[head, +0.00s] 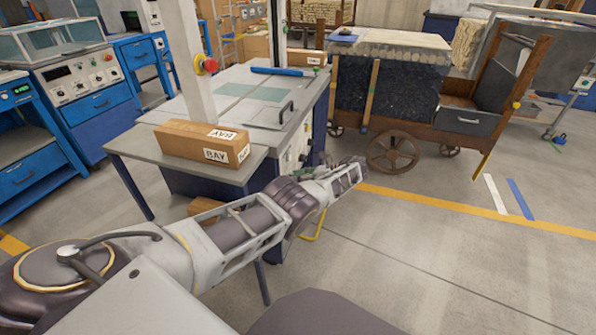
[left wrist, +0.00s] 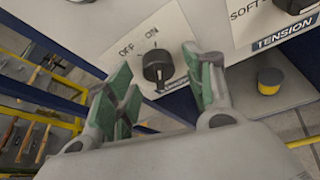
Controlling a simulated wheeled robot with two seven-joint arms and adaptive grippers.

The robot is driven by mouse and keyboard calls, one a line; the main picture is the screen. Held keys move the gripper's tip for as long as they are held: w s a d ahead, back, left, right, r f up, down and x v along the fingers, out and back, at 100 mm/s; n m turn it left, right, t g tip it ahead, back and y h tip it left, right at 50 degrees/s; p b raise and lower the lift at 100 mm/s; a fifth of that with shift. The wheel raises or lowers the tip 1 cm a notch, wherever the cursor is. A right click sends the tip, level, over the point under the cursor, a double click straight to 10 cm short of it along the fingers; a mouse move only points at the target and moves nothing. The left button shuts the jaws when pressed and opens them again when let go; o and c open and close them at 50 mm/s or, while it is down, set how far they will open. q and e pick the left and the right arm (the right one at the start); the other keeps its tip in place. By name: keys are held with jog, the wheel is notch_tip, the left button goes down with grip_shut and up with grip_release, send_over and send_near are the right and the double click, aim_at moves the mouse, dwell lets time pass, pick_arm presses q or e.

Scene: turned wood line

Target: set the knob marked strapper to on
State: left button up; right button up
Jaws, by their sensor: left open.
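Which mark the knob points to is not clear. My left gripper (left wrist: 157,85) is open, its green-padded fingers on either side of the knob in the picture, holding nothing. In the head view the left gripper (head: 345,176) is at the side of the grey machine (head: 293,155). My right gripper is not in view.
To the right of the knob are a second knob (left wrist: 295,4) with a TENSION plate and a black and yellow part (left wrist: 270,80). A long box (head: 190,143) marked BAY lies on the machine's near table. A wooden cart (head: 400,125) stands behind; floor at right is clear.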

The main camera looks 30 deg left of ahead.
aim_at(290, 160)
pick_arm(q)
jog(key=shift+r, duration=0.4)
jog(key=shift+r, duration=4.55)
